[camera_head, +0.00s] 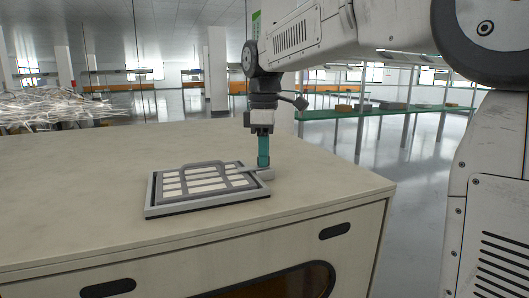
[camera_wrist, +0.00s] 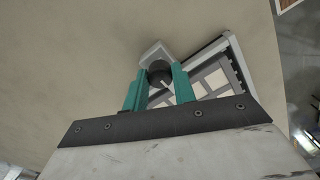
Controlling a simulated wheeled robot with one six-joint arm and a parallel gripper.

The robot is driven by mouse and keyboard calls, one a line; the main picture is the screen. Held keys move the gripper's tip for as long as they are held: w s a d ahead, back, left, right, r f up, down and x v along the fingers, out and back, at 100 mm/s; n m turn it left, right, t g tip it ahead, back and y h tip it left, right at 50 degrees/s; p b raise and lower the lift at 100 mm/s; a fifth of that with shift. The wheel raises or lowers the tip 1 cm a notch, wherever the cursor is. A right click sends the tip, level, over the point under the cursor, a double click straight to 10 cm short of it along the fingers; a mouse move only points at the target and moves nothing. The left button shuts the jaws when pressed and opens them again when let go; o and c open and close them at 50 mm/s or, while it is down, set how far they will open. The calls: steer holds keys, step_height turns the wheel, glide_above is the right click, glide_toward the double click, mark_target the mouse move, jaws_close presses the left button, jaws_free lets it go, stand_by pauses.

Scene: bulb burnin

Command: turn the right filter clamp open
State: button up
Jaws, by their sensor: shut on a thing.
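The filter (camera_head: 205,181) lies in a grey frame (camera_head: 158,211) on the cabinet top, with a grey handle across its far side. The right filter clamp (camera_head: 264,174) is a small light-grey piece at the frame's right corner. In the wrist view the clamp (camera_wrist: 153,49) shows with a dark round knob (camera_wrist: 160,73) between the fingers. My gripper (camera_head: 263,163) points straight down over the clamp, its teal fingers shut on it. In the wrist view the fingers (camera_wrist: 160,82) stand on both sides of the knob. Part of the filter (camera_wrist: 213,80) shows beside the right finger.
The cabinet top (camera_head: 90,165) is bare around the frame. Its front has dark slot handles (camera_head: 334,231) and a rounded window. A green-edged shelf (camera_head: 400,110) with boxes stands behind at right. A tangled pale heap (camera_head: 60,108) lies at the far left.

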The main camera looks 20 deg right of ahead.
steer(key=shift+m, duration=0.4)
steer(key=m, duration=0.3)
steer(key=shift+m, duration=0.4)
steer(key=m, duration=0.4)
steer(key=shift+m, duration=0.3)
steer(key=m, duration=0.8)
steer(key=shift+r, duration=0.1)
steer(key=shift+m, duration=0.5)
steer(key=o, duration=1)
